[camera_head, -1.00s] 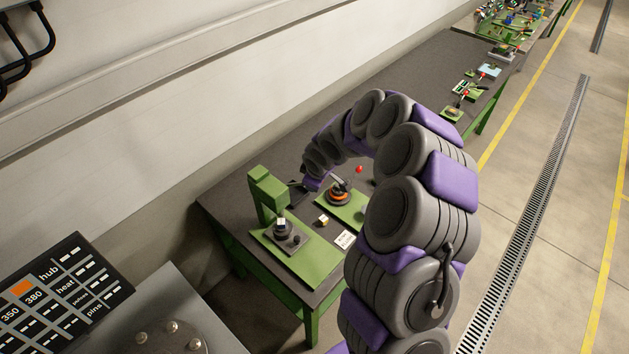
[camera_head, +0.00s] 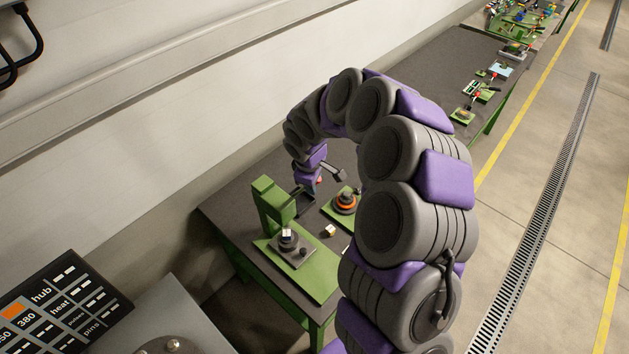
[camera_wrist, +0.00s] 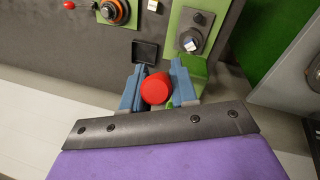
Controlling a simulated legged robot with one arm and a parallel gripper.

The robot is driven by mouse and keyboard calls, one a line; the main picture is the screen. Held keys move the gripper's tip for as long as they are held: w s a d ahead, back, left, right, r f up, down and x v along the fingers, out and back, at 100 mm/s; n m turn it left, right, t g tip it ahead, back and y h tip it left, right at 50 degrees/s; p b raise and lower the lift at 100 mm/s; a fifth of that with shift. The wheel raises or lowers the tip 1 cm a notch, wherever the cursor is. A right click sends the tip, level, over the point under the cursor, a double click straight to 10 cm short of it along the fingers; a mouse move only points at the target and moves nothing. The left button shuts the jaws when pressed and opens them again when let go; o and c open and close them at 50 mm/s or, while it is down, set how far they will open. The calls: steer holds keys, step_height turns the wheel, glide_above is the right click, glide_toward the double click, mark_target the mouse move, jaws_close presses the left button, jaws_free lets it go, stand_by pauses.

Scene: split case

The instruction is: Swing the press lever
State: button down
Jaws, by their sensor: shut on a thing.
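The green press (camera_head: 272,203) stands at the left end of the dark bench, on a green base with a grey plate holding a small part. My gripper (camera_wrist: 155,90) is shut on a red knob (camera_wrist: 152,88), with blue fingers on either side of it. I take this to be the press lever's knob; the lever's shaft is mostly hidden below the knob and fingers. In the head view, my gripper (camera_head: 308,184) is behind and right of the press head, with a little red showing beside it. The press also shows in the wrist view (camera_wrist: 193,70).
A second green fixture with an orange ring (camera_head: 346,202) stands to the right; its red-knobbed lever (camera_wrist: 70,5) shows in the wrist view. A small block (camera_head: 330,230) and a black tray (camera_wrist: 145,51) lie between. My arm hides part of the bench.

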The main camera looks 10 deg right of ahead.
steer(key=shift+w+r, duration=0.15)
steer(key=c, duration=1.3)
jaws_free()
steer(key=shift+a, duration=0.1)
steer(key=shift+c, duration=0.2)
steer(key=o, duration=0.4)
steer(key=shift+w+a, duration=0.2)
steer(key=shift+w, duration=0.1)
steer(key=shift+s+a, duration=0.1)
steer(key=shift+s, duration=0.1)
steer(key=s+r, duration=0.1)
steer(key=r, duration=0.4)
steer(key=a+r+b, duration=0.1)
steer(key=r, duration=0.5)
steer(key=s+a+r+b, duration=0.1)
steer(key=r, duration=0.4)
steer(key=shift+s+r, duration=0.3)
steer(key=shift+r, duration=0.05)
